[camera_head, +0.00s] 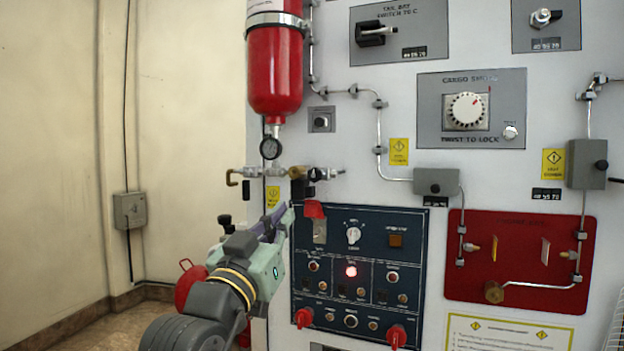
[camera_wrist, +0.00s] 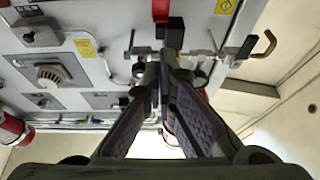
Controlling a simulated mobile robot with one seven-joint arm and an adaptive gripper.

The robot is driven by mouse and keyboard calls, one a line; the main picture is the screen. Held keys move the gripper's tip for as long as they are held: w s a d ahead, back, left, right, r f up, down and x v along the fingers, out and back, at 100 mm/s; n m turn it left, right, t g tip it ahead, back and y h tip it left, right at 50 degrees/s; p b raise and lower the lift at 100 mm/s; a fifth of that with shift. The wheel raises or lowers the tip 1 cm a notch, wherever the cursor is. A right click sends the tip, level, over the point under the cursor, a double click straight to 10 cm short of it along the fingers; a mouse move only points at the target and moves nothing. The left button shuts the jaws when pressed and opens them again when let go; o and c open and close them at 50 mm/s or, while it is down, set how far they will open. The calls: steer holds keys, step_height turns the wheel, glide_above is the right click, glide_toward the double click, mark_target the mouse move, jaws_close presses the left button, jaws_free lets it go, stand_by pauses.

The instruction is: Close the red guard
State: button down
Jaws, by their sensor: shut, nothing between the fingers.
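The red guard (camera_head: 314,209) is at the upper left of the dark blue control panel (camera_head: 372,218). It appears raised, with a pale switch plate (camera_head: 319,231) exposed below it. My gripper (camera_head: 289,214) is just left of the guard in the head view, with its fingers together and nothing held. In the wrist view, the closed fingertips (camera_wrist: 170,56) point toward the wall panel. A red piece (camera_wrist: 160,10), probably the guard, shows beyond them at the top edge. Whether a fingertip touches the guard cannot be told.
Just above the guard, a pipe with a brass valve (camera_head: 297,172) runs across the white wall panel. A red cylinder (camera_head: 275,70) with a gauge hangs above it. Red knobs (camera_head: 396,336) stick out along the panel's lower edge. The space left of the panel is mostly open.

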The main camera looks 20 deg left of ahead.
mark_target(308, 199)
steer(key=shift+h, duration=0.4)
steer(key=p+x, duration=0.1)
steer(key=x, duration=0.2)
steer(key=p+x, duration=0.1)
steer(key=x, duration=0.2)
steer(key=p+x, duration=0.1)
steer(key=x, duration=0.1)
steer(key=shift+w+d, duration=0.35)
steer(key=shift+w, duration=0.05)
steer(key=shift+x, duration=0.75)
steer(key=shift+f, duration=0.25)
steer(key=shift+f+b, duration=0.15)
steer(key=shift+b, duration=0.25)
steer(key=shift+s+f+t+b, duration=0.1)
steer(key=shift+s+t+b, duration=0.15)
steer(key=shift+b, duration=0.3)
steer(key=shift+f+b, duration=0.1)
steer(key=shift+b, duration=0.3)
